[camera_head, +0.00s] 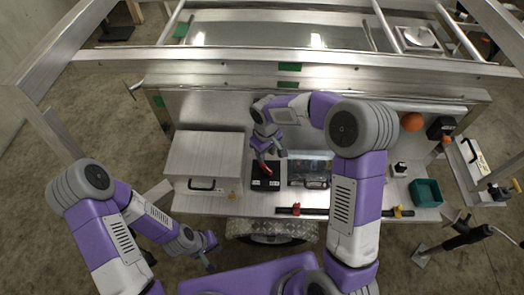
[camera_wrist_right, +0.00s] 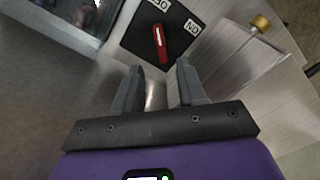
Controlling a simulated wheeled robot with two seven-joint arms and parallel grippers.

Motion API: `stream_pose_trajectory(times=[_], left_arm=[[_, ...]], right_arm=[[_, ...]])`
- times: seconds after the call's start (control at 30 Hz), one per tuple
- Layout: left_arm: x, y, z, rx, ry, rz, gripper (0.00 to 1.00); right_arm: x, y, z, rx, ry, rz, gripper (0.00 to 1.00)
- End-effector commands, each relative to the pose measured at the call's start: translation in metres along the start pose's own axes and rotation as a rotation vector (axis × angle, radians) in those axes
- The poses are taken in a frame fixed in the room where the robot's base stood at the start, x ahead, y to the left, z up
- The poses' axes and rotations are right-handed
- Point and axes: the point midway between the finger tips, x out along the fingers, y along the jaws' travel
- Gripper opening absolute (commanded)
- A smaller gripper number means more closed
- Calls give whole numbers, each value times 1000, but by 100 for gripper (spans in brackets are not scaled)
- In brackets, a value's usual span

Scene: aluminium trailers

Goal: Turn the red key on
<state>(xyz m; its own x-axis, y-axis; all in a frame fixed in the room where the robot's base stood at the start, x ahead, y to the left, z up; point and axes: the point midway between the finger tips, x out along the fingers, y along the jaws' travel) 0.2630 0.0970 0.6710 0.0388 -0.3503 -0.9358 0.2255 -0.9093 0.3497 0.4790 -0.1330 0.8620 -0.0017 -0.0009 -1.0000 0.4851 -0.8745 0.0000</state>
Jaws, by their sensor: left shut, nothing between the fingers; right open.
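The red key (camera_wrist_right: 159,42) sits on a black switch plate (camera_wrist_right: 140,38) with white OFF and ON labels. Its length points toward the OFF label, with ON off to the right. In the head view the black switch box (camera_head: 266,184) lies on the bench between the metal box and the clear case. My right gripper (camera_head: 264,153) is over the back of this box, partly hiding it. In the right wrist view its fingers (camera_wrist_right: 160,68) are apart and empty, just short of the key. My left gripper (camera_head: 211,262) is shut and empty, low in front of the bench.
A metal box with a black handle (camera_head: 205,153) stands left of the switch box. A clear-lidded case (camera_head: 310,170) is close on its right. A clamp bar (camera_head: 330,211) lies along the front edge. A green bin (camera_head: 426,193) and an orange ball (camera_head: 411,122) are further right.

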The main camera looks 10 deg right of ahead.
Motion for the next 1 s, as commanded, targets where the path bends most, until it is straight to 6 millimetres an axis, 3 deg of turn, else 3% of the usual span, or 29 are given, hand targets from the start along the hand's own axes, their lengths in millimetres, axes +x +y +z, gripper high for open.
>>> stream_pose_trajectory(times=[0.5, 0.87, 1.0], left_arm=[[17, -7, 0, -1, -1, 0, 0], [18, -7, 0, 0, -1, 0, 0], [18, -7, 0, 0, -1, 0, 0]], right_arm=[[70, 0, 1, 1, -3, -2, 40], [75, 0, 1, 2, -1, -2, 40], [75, 0, 1, 1, -1, -2, 20]])
